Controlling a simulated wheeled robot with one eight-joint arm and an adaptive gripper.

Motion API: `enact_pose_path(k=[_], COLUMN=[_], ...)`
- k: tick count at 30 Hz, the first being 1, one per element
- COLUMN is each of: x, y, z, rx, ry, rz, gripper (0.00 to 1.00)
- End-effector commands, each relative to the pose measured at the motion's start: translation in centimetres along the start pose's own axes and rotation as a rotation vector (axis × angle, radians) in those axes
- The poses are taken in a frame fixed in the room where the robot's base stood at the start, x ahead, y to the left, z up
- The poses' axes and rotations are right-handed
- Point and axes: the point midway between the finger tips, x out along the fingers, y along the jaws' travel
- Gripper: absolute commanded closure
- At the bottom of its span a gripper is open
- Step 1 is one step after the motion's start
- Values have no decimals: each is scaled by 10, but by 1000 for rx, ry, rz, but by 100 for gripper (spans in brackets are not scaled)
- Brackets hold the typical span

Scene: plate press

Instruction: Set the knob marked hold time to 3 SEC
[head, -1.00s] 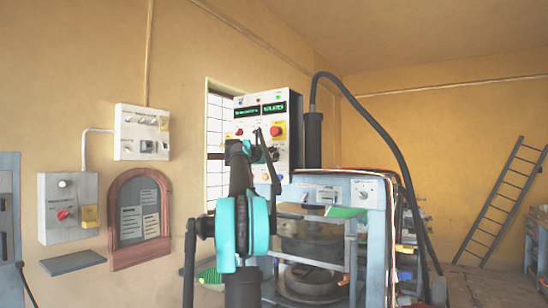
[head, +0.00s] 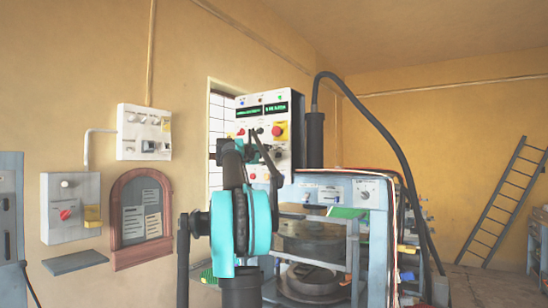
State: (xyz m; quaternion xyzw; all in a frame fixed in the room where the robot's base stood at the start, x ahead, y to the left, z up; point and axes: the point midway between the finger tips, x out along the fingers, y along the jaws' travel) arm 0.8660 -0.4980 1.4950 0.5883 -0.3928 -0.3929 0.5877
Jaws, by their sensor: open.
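The press (head: 380,250) stands right of centre, with a light panel on its upper front. A round dial knob (head: 365,195) sits at the right end of that panel. Its markings are too small to read, so I cannot tell whether it is the hold time knob or where it points. A white control box (head: 288,160) behind has green displays, a red button (head: 279,131) and small controls, partly hidden by my arm. My gripper (head: 262,150) is dark and open, in front of this box and left of the dial. It appears empty.
On the left wall are a white switch box (head: 128,145), a grey box (head: 55,228) with a red knob, and an arched notice board (head: 126,230). A thick black hose (head: 385,140) arches over the press. A ladder (head: 497,200) leans at the far right.

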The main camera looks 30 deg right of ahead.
Motion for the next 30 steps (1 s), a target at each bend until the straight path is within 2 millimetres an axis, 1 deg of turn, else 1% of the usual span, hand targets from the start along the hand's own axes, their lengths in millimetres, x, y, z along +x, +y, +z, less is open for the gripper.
enact_pose_path(k=[1, 6, 9, 12, 16, 30], x=[-12, -42, -54, -61, -64, -64], y=[0, 0, 0, 0, 0, 0], z=[0, 0, 0, 0, 0, 0], rx=[0, 0, 0, 0, 0, 0], ry=[2, 1, 1, -1, -1, -1], rz=[0, 0, 0, 0, 0, 0], gripper=[57, 57, 57, 57, 57, 57])
